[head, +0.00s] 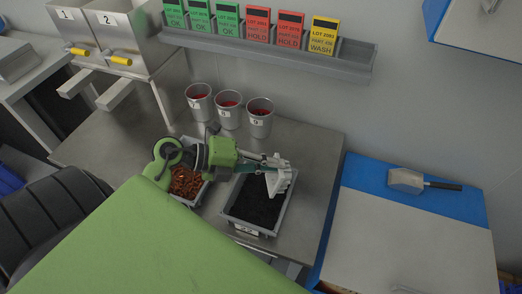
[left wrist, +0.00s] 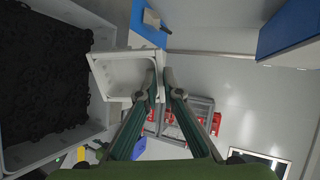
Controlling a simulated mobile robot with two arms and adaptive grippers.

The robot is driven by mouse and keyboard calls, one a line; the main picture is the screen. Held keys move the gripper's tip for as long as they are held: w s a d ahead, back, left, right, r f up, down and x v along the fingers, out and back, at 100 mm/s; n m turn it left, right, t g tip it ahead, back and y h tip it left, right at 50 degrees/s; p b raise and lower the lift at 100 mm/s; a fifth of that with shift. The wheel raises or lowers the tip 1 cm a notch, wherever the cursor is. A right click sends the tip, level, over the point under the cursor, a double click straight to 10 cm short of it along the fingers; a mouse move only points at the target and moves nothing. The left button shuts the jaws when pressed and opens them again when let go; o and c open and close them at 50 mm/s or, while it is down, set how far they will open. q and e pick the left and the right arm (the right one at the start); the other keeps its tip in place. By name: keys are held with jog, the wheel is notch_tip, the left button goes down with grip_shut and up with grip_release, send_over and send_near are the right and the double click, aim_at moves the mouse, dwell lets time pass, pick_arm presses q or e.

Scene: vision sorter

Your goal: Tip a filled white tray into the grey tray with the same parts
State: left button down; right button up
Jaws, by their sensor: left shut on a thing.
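My left gripper (head: 268,164) is shut on a small white tray (head: 280,180) and holds it tipped steeply over a grey tray (head: 231,216) filled with black parts. In the left wrist view my left gripper (left wrist: 163,85) pinches the white tray (left wrist: 123,74) by its edge; the inside that shows looks bare. The grey tray with black parts also shows at the left of that view (left wrist: 50,150). Another grey tray (head: 189,201) with copper-coloured parts stands to its left, partly hidden by my arm. My right gripper is not in view.
Three numbered cups (head: 229,110) with red contents stand behind the trays. A rack of lot cards (head: 270,46) hangs on the wall. Two numbered dispensers (head: 112,45) stand at the upper left. A scoop (head: 406,181) lies on the blue-and-white bench at right.

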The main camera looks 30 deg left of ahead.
aim_at(288, 165)
pick_arm(q)
jog(key=w+d+g+y+p, duration=0.1)
jog(key=w+d+p, duration=0.1)
jog(key=shift+d+r+y+p, duration=0.1)
jog(key=shift+r+y+p, duration=0.05)
jog(key=shift+y+p, duration=0.2)
jog(key=g+p, duration=0.1)
jog(key=p, duration=0.1)
jog(key=g+y+p, duration=0.1)
jog(key=p, duration=0.2)
jog(key=shift+w+d+f, duration=0.2)
jog(key=shift+d+f, duration=0.1)
jog(key=shift+d, duration=0.05)
jog(key=w+d+f+g+y+b, duration=0.1)
jog(key=w+d+f+g+y, duration=0.4)
jog(key=w+d+g+y, duration=0.2)
jog(key=shift+w+d+y, duration=0.65)
jog(key=shift+w+d, duration=0.35)
jog(key=shift+w, duration=0.15)
